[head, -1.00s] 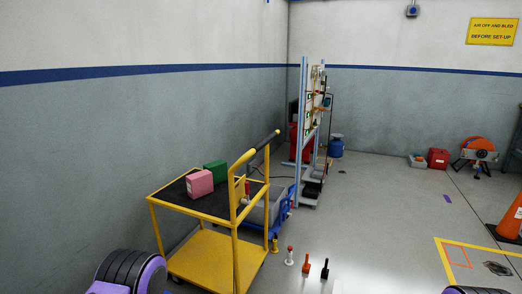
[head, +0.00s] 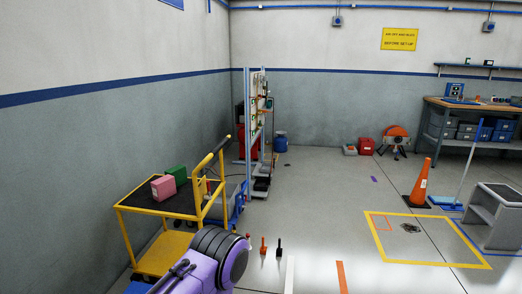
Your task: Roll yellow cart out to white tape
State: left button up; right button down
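The yellow cart (head: 119,209) stands at the left by the grey wall. It has a dark top, a yellow lower deck and a raised push handle (head: 206,162) on its right side. A pink box (head: 163,187) and a green box (head: 177,174) sit on its top. A white tape strip (head: 289,275) lies on the floor at the bottom middle. A purple and black part of my arm covers the cart's lower right. Neither gripper's fingers show in the head view.
An orange strip (head: 341,277) lies right of the white one. Small orange and black-handled items (head: 263,246) stand near the cart. A yellow floor square (head: 373,234), an orange cone (head: 420,184) and a grey step (head: 495,213) are at right.

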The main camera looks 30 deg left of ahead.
aim_at(188, 203)
jog(key=z, duration=0.15)
jog(key=i, duration=1.55)
jog(key=u, duration=0.45)
jog(key=i, duration=1.3)
jog(key=u, duration=0.7)
